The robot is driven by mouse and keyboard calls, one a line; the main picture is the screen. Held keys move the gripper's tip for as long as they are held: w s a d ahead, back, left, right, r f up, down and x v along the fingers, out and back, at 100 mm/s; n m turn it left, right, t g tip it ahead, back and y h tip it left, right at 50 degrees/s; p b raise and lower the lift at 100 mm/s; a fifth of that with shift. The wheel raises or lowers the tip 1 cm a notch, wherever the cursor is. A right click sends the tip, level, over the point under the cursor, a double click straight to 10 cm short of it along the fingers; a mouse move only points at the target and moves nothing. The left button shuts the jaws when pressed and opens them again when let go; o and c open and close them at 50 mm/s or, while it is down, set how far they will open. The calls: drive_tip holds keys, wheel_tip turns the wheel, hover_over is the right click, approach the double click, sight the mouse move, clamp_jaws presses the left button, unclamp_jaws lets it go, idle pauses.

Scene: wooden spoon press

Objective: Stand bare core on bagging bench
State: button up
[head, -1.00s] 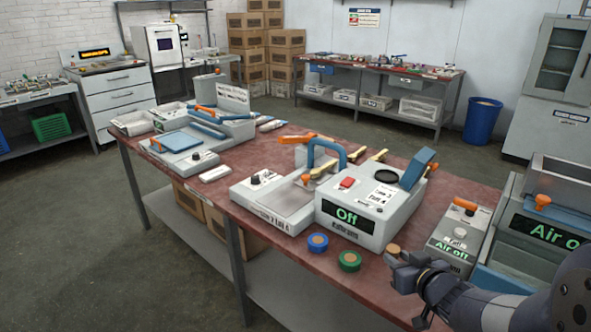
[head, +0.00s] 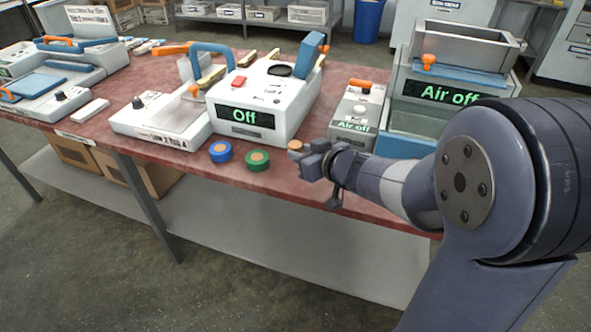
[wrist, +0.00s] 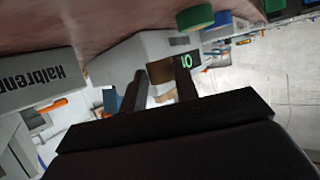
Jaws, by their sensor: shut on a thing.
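My gripper (head: 306,156) is at the front edge of the red-topped bench (head: 185,163), right of the green roll (head: 257,160). It is shut on a small brown core (head: 295,145), which has no coloured wrap on it. In the wrist view the core (wrist: 161,72) shows between the two fingers of my gripper (wrist: 154,76), partly covered by them. I cannot tell from the head view whether the core touches the bench top. No bench in view has a readable bagging label.
A blue roll (head: 221,151) lies beside the green roll. Behind stand a white machine reading "Off" (head: 265,100), a small "Air off" box (head: 357,112) and a larger grey-blue "Air off" unit (head: 455,85). Floor in front is clear.

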drive_tip(key=shift+f+b, duration=1.35)
drive_tip(key=shift+f, duration=1.45)
drive_tip(key=shift+f, duration=0.1)
drive_tip(key=shift+f, duration=0.15)
drive_tip(key=o, duration=1)
drive_tip(key=shift+c, duration=0.2)
